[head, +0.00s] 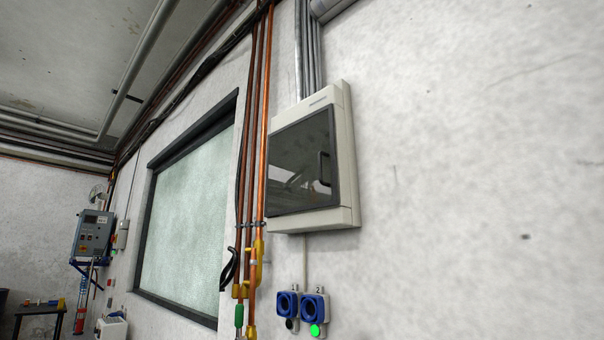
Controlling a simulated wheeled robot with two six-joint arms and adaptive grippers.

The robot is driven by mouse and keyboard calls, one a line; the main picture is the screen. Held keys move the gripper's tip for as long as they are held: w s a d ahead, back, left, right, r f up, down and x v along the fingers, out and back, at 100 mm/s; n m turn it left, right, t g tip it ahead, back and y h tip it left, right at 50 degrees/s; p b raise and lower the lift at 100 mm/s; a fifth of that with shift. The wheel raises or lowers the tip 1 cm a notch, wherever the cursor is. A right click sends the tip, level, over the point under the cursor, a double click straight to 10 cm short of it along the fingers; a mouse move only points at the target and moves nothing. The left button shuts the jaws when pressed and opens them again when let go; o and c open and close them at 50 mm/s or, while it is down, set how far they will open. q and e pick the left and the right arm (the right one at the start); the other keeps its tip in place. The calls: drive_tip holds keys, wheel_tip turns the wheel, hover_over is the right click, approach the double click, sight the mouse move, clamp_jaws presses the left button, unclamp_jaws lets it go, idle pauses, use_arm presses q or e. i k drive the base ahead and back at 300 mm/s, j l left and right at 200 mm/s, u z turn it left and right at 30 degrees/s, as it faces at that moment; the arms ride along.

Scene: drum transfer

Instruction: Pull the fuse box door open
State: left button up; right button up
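The fuse box (345,160) is a light grey-white housing fixed to the wall, a little right of the middle of the head view. Its dark, glossy door (297,155) looks shut, flush in the frame. A dark curved handle (322,168) sits near the door's right edge. A faint reflection shows in the lower part of the door. Neither of my grippers is in the head view.
Copper pipes (258,130) run up the wall just left of the box, with yellow valves (254,255) below. Two blue sockets (314,305) sit under the box. A frosted window (185,220) is further left. The wall right of the box is bare.

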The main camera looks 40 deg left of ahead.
sight(298, 177)
drive_tip(key=j+z, duration=0.15)
drive_tip(key=j, duration=2)
drive_tip(key=j+z, duration=0.1)
drive_tip(key=j, duration=2.05)
